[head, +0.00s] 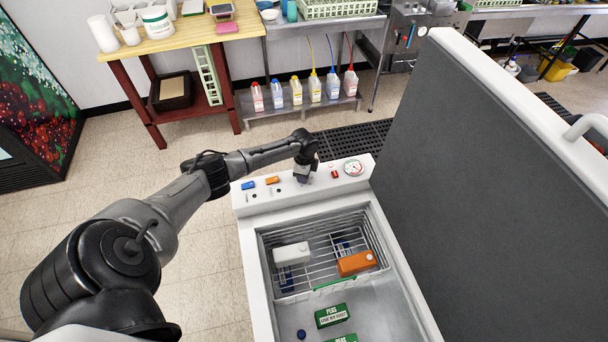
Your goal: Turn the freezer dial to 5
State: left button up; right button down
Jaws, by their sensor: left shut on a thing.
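The chest freezer (250,262) stands open in front of me, with a white control panel (262,199) along its far edge. My left arm reaches in from the left, and my left gripper (303,176) points down at the middle of this panel. It is shut on the freezer dial, which the fingers hide; I cannot read its number or pointer. A round white gauge (353,167) with a red mark sits to the right of the gripper. My right gripper is not in view.
The raised freezer lid (480,190) blocks the right side. A wire basket (320,240) inside holds a white box (291,254) and an orange box (357,263). Green peas packs (332,315) lie below. A wooden table (200,38) and a steel bench with several bottles stand behind.

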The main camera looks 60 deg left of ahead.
pick_arm(q)
jog(key=shift+m, duration=0.7)
jog(key=o, duration=0.9)
jog(key=shift+r, duration=0.55)
notch_tip(320, 180, up, 13)
jog(key=shift+f, duration=0.15)
